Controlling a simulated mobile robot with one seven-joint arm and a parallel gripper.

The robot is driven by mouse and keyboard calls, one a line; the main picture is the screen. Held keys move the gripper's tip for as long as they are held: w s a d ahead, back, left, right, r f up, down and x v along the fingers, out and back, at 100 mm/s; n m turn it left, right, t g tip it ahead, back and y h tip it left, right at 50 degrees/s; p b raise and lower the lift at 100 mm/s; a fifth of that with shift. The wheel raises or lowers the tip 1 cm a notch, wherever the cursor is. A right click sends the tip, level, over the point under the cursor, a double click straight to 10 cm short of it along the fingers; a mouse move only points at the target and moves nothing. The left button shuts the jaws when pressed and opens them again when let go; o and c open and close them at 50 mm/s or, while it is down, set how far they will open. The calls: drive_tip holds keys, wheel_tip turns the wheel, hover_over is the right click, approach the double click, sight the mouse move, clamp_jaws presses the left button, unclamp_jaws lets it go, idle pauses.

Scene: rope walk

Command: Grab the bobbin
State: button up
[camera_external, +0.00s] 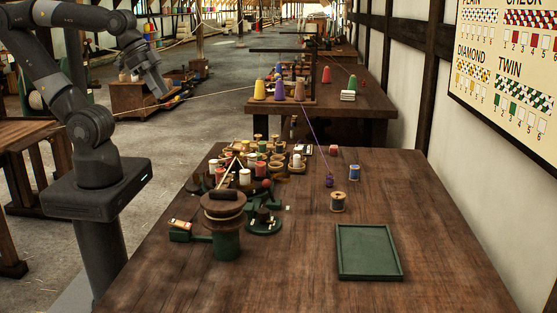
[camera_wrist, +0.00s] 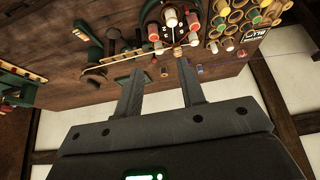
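Several thread bobbins stand on the wooden bench. One wooden bobbin with pale grey thread (camera_external: 338,202) stands upright behind the green tray (camera_external: 345,268). A blue bobbin (camera_external: 354,173) and a red one (camera_external: 333,150) stand farther back. A crowd of mixed bobbins (camera_external: 262,160) stands to the left. Which one is the task's bobbin I cannot tell. My gripper (camera_external: 158,90) is raised to the left of the bench, far from them all. In the wrist view my gripper (camera_wrist: 160,84) has its two fingers apart with nothing held between them.
A green winding device with a wooden reel (camera_external: 225,205) stands at the bench's left front. Coloured cones (camera_external: 279,90) stand on a table behind. The bench's front and right are mostly clear; a wall runs along the right.

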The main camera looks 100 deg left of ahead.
drive_tip(key=shift+o, duration=0.2)
drive_tip(key=o, duration=0.3)
drive_tip(key=shift+o, duration=0.2)
drive_tip(key=w+a+r+n, duration=0.2)
drive_tip(key=w+r, duration=0.2)
drive_tip(key=w, duration=0.8)
drive_tip(key=n+g+y, duration=0.2)
drive_tip(key=n, duration=0.2)
hover_over(355, 166)
drive_tip(key=s+d, duration=0.3)
drive_tip(key=s, duration=0.2)
wheel_tip(355, 166, down, 20)
drive_tip(key=x, duration=0.7)
drive_tip(key=w+x, duration=0.1)
drive_tip(key=x, duration=0.3)
drive_tip(key=shift+a, duration=0.2)
